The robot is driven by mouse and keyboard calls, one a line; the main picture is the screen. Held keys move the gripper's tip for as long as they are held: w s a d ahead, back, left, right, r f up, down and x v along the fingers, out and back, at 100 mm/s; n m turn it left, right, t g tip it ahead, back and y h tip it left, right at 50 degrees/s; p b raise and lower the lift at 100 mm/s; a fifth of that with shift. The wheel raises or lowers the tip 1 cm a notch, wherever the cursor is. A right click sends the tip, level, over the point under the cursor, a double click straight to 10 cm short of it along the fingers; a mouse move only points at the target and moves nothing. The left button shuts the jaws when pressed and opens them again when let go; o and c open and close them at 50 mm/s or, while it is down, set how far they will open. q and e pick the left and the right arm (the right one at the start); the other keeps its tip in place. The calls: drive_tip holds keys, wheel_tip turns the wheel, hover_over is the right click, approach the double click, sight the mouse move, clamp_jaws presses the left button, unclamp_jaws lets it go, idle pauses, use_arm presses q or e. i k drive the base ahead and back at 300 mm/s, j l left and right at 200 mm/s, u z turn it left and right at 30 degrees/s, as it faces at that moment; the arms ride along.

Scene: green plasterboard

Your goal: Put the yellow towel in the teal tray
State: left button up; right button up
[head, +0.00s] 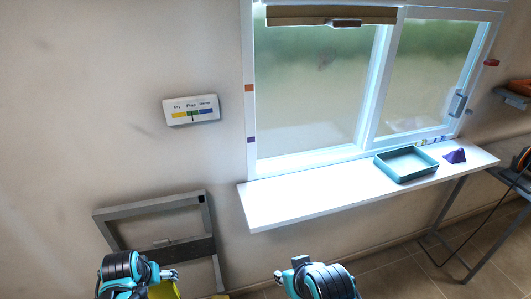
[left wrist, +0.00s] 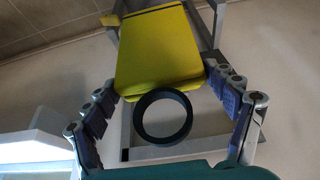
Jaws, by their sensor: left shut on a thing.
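The yellow towel (head: 164,291) shows at the bottom edge of the head view, partly hidden by my left arm. In the left wrist view the flat yellow towel (left wrist: 158,50) lies beyond and between my fingers, against a grey frame.
A grey frame (head: 150,211) leans by the wall behind my left arm. A purple object (head: 455,156) sits right of the tray on the white shelf (head: 310,201). The shelf's left part is clear. A dark ring (left wrist: 162,116) is in front of the towel.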

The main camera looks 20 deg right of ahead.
sight(410, 164)
drive_tip(key=z, duration=0.35)
drive_tip(key=k+l+z, duration=0.15)
drive_tip(key=z, duration=0.6)
drive_tip(key=i+l, duration=0.2)
drive_tip(key=l, duration=0.2)
drive_tip(key=i+l, duration=0.25)
drive_tip(key=l, duration=0.15)
drive_tip(key=i+l, duration=0.2)
drive_tip(key=l, duration=0.2)
drive_tip(key=i+l, duration=0.25)
drive_tip(key=i+l+z, duration=0.1)
drive_tip(key=l, duration=0.4)
drive_tip(key=i, duration=0.1)
